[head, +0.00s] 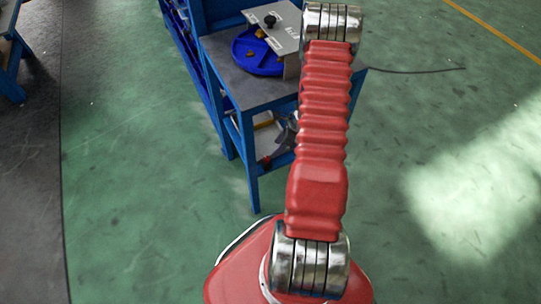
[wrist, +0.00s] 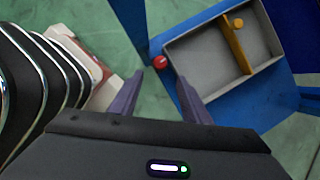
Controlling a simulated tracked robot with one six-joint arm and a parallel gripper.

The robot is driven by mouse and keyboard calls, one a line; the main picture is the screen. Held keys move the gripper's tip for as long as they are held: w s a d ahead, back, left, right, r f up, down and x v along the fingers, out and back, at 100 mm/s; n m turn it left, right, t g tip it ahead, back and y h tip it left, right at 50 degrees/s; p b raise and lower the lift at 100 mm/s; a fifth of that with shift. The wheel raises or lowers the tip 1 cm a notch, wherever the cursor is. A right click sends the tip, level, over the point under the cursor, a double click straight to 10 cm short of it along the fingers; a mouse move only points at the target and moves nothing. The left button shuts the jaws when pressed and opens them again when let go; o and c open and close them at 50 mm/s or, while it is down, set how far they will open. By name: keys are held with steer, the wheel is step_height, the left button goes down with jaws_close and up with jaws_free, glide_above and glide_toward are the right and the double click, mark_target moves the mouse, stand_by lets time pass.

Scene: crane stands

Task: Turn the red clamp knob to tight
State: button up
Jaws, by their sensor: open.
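The red clamp knob (wrist: 160,62) shows in the wrist view as a small red disc with a pale mark, at the corner of a blue frame beside a grey tray. My gripper (wrist: 159,77) is open, its two purple-grey fingers apart.
The grey tray (wrist: 212,69) has a yellow bar (wrist: 237,44) across it. In the head view, a blue bench (head: 247,143) carries a blue round dish (head: 258,62) and a metal plate (head: 285,27) with a black knob.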

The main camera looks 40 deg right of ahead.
mark_target(267, 159)
steer(key=x, duration=1)
steer(key=shift+s+d, duration=0.1)
steer(key=shift+c, duration=0.5)
steer(key=c, duration=0.9)
